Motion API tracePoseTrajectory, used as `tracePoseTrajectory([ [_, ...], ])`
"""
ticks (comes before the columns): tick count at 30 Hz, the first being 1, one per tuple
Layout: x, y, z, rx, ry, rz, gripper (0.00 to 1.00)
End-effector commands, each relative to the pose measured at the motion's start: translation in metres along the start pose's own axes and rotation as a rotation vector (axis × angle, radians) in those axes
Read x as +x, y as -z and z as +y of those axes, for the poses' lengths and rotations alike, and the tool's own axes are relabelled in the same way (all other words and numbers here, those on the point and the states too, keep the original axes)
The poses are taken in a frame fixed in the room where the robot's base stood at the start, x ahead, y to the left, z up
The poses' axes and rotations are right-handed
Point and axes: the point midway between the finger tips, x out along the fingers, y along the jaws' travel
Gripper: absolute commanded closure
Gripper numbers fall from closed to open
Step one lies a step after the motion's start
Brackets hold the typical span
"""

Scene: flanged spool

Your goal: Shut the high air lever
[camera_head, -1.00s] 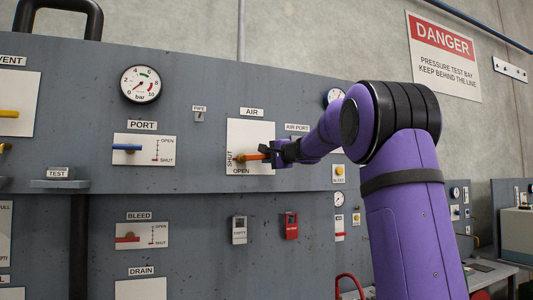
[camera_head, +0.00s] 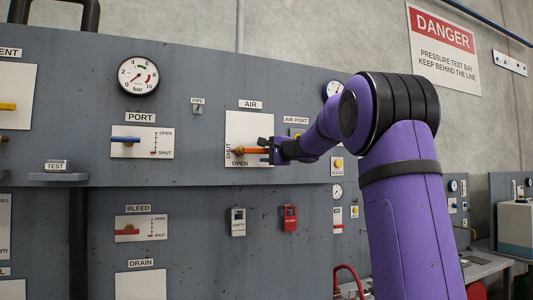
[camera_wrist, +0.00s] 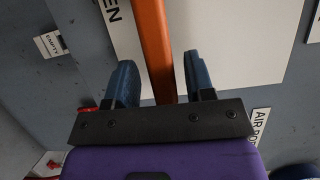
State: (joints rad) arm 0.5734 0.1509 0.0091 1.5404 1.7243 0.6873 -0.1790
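The high air lever (camera_head: 254,150) is orange. It lies about level on the white plate under the AIR label (camera_head: 250,104), with its pivot at the left and its free end at the right. SHUT is printed upright left of the pivot and OPEN below it. My gripper (camera_head: 269,150) is at the lever's free end. In the wrist view the lever (camera_wrist: 155,45) runs between the two fingers of my gripper (camera_wrist: 160,85), with a narrow gap on each side. The fingers look open around it; the lever's tip is hidden near the palm.
The blue PORT lever (camera_head: 126,140) and the red BLEED lever (camera_head: 128,231) are to the left. A grey tag (camera_head: 238,222) and a red tag (camera_head: 289,218) hang below the AIR plate. A shelf marked TEST (camera_head: 58,177) juts out at lower left.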

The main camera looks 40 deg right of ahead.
Motion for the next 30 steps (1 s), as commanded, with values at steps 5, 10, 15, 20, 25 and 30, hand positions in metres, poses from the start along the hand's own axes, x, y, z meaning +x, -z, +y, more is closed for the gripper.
tracePoseTrajectory([
  [5, 0.000, 0.000, -0.001, -0.002, 0.001, 0.000, 0.51],
  [10, -0.009, 0.000, -0.002, -0.003, 0.002, 0.001, 0.51],
  [15, -0.037, 0.000, -0.002, -0.003, 0.002, 0.002, 0.51],
  [20, -0.068, 0.000, -0.002, -0.003, 0.002, 0.002, 0.51],
  [25, -0.093, 0.000, -0.001, -0.002, 0.001, 0.001, 0.51],
  [30, -0.106, 0.000, -0.001, -0.001, 0.001, 0.001, 0.51],
])
